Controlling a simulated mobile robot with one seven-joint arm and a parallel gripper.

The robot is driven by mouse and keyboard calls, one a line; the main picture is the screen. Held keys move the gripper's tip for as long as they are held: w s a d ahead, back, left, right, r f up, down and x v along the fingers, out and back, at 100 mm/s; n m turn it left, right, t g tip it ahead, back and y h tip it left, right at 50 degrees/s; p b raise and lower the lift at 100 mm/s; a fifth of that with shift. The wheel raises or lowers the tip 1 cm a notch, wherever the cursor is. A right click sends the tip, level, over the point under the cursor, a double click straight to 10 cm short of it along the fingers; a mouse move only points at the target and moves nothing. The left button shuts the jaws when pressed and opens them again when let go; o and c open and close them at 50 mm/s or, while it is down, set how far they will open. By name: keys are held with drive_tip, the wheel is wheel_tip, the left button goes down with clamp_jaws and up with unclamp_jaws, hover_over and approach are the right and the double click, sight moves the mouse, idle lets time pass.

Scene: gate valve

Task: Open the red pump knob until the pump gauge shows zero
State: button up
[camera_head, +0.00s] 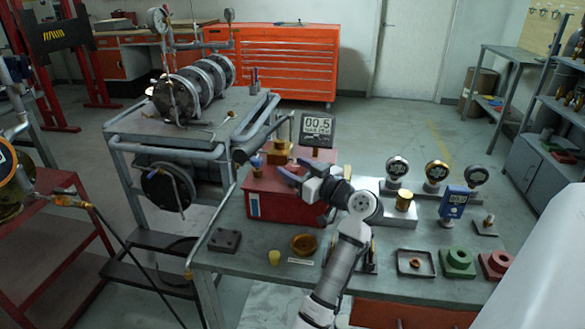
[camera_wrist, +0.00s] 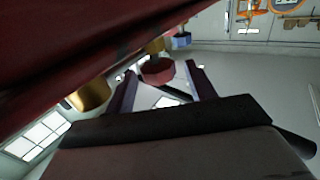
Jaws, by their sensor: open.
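The pump is a red box (camera_head: 283,207) on the workbench, with brass and blue fittings on top. Its dark digital gauge (camera_head: 317,127) reads 00.5. In the wrist view the red knob (camera_wrist: 158,71) is a faceted red piece between the two fingers of my gripper (camera_wrist: 161,66). The fingers are apart, with visible gaps on both sides of the knob. A brass cylinder (camera_wrist: 90,95) and a blue fitting (camera_wrist: 181,41) show nearby.
Round gauges (camera_head: 436,172) and a blue meter (camera_head: 453,203) stand right on the bench. A flanged pipe cart (camera_head: 190,120) stands behind left.

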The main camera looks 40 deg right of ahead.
drive_tip(key=s+d+b, duration=0.1)
drive_tip(key=s+b, duration=0.1)
drive_tip(key=s, duration=1)
drive_tip(key=shift+s, duration=0.15)
